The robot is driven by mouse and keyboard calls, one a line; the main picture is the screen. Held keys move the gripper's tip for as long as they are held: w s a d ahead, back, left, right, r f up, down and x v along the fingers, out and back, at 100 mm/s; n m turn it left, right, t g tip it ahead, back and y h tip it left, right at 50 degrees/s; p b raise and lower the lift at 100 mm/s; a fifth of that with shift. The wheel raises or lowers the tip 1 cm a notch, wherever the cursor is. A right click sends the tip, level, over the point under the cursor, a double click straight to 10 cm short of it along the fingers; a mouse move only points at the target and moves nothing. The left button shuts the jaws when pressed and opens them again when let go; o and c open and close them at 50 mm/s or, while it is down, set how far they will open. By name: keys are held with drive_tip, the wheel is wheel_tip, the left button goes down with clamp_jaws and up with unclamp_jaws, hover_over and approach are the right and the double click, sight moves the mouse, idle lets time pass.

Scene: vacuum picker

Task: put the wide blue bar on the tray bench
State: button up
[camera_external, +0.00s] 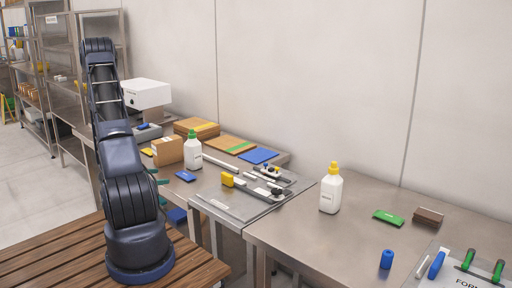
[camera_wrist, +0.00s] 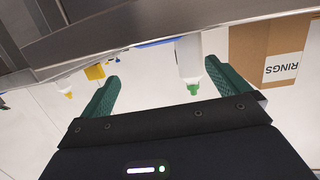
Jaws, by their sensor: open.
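A short blue bar (camera_external: 185,176) lies flat on the steel bench at the near left, in front of the white bottle with a green cap (camera_external: 193,150). A shallow metal tray (camera_external: 222,208) sits on the middle bench, with a yellow block and small parts. My gripper (camera_wrist: 162,70) is open, with nothing visible between its green fingers. In the external view my arm partly hides it. A thin blue strip (camera_wrist: 155,43) shows beyond the fingers.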

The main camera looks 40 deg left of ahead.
drive_tip(key=shift+s+a+r, duration=0.1)
drive_tip(key=shift+s, duration=0.4)
drive_tip(key=w+d+r+m+g+y, duration=0.15)
drive_tip(key=w+r+g+y, duration=0.25)
drive_tip(key=w+r, duration=0.9)
drive_tip(key=w+d+r+n+g+y, duration=0.2)
drive_tip(key=d+r+g+y, duration=0.1)
drive_tip(key=d+r, duration=1.05)
drive_tip(key=s+d+r+n+g, duration=0.1)
drive_tip(key=s+d+r, duration=0.3)
drive_tip(key=d, duration=0.2)
drive_tip(key=s+d+r+n+g, duration=0.1)
drive_tip(key=s+d+r, duration=0.3)
drive_tip(key=d+r, duration=0.15)
drive_tip(key=s+d+r+g+h, duration=0.2)
drive_tip(key=s+d+h, duration=0.2)
drive_tip(key=s+d, duration=1.1)
drive_tip(key=shift+s+d, duration=0.3)
drive_tip(key=shift+d, duration=0.7)
